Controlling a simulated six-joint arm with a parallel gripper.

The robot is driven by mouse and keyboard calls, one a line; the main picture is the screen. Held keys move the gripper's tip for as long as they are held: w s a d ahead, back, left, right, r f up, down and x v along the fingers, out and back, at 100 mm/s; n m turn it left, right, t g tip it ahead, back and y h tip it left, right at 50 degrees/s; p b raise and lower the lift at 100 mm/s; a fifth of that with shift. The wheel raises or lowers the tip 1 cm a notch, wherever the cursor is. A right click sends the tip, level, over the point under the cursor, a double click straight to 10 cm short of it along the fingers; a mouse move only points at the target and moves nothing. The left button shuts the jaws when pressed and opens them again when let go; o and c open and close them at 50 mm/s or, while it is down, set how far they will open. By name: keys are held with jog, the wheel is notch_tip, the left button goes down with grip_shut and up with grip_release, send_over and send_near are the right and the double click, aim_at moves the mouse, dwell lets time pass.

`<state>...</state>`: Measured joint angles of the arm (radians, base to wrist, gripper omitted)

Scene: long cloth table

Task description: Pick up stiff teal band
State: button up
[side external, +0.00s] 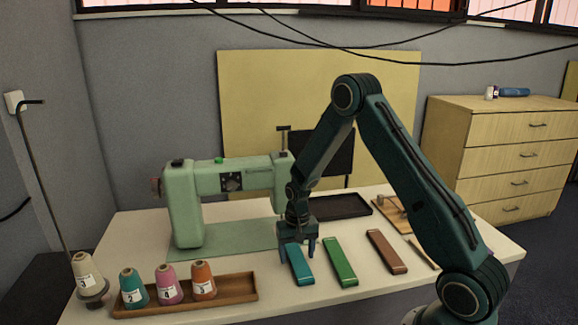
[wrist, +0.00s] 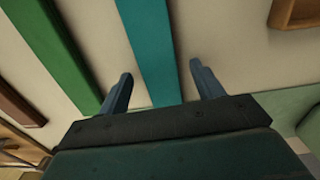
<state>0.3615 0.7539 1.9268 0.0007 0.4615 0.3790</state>
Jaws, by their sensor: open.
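The stiff teal band (side external: 299,265) lies flat on the table, leftmost of three bands in the side view. In the wrist view the teal band (wrist: 146,45) runs down between the two fingers. My gripper (side external: 298,248) points down over the far part of the band. Its fingers are apart, one on each side of the band. In the wrist view my gripper (wrist: 160,82) is open and empty, with pale table showing between each finger and the band. The band's near end in the wrist view is hidden by the gripper body.
A green band (side external: 340,261) and a brown band (side external: 386,251) lie to the right. A green sewing machine (side external: 186,212) stands behind left. A wooden tray (side external: 240,286) holds thread cones at the left front. A dark tray (side external: 340,207) lies behind. Bare table separates the bands.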

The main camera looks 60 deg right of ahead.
aim_at(297, 257)
jog(key=shift+f, duration=0.35)
jog(key=c, duration=1.2)
jog(key=shift+o, duration=0.2)
jog(key=shift+r, duration=0.15)
jog(key=shift+r, duration=0.4)
notch_tip(297, 257, up, 3)
jog(key=shift+f, duration=0.15)
jog(key=s+a, duration=1.2)
jog(key=shift+s+a+f, duration=0.15)
jog(key=shift+s+a, duration=0.2)
